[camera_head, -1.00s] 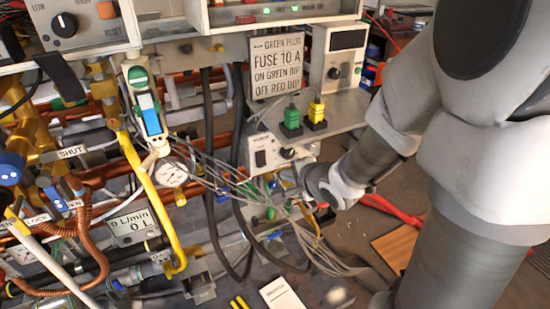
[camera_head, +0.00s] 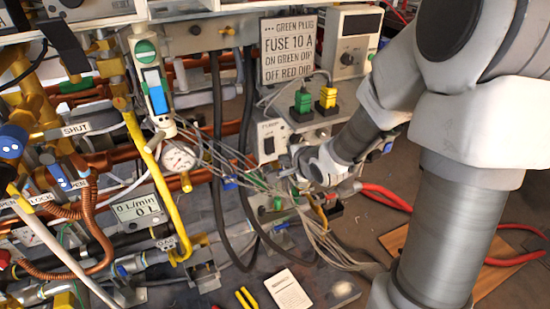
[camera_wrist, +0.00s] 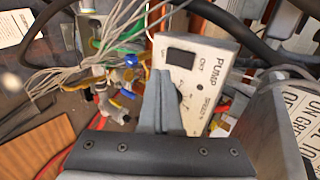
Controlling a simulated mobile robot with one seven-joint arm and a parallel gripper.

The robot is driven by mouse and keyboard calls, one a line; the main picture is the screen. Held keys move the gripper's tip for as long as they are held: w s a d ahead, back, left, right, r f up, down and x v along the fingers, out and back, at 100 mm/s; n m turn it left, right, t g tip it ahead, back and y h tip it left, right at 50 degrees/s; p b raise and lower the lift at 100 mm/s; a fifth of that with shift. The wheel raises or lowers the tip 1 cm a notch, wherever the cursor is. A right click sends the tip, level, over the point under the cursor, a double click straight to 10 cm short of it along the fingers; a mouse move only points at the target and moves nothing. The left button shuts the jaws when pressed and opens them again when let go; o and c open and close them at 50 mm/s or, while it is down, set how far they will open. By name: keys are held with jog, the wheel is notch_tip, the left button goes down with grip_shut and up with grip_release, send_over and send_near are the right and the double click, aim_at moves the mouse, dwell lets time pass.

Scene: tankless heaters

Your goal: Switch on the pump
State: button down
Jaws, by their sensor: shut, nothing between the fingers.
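The pump box (camera_head: 263,130) is a pale box labelled PUMP, under the small shelf in the head view. Its dark rocker switch (camera_head: 268,146) shows on the front. In the wrist view the box (camera_wrist: 208,68) appears tilted, with the black switch (camera_wrist: 181,57) and a SPEED label on its face. My gripper (camera_head: 294,158) is just to the right of and below the switch in the head view. In the wrist view its grey fingers (camera_wrist: 160,78) are shut and empty, beside the box's face, with the tips below and left of the switch. Contact cannot be told.
Loose grey cables (camera_head: 300,205) hang below and left of my gripper. Green (camera_head: 302,101) and yellow plugs (camera_head: 327,98) stand on the shelf above. A fuse sign (camera_head: 287,50) stands behind them. A red cable (camera_head: 388,197) lies to the right. Pipes crowd the left.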

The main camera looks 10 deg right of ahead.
aim_at(271, 151)
jog(key=shift+w+a+f+b, duration=0.2)
jog(key=shift+w+f+b, duration=0.15)
jog(key=shift+w, duration=0.65)
jog(key=shift+w+a+f+b, duration=0.2)
jog(key=shift+w+f+b, duration=0.15)
jog(key=shift+w, duration=0.7)
jog(key=shift+w+a+f+b, duration=0.2)
jog(key=shift+w+f+b, duration=0.15)
jog(key=shift+w, duration=0.65)
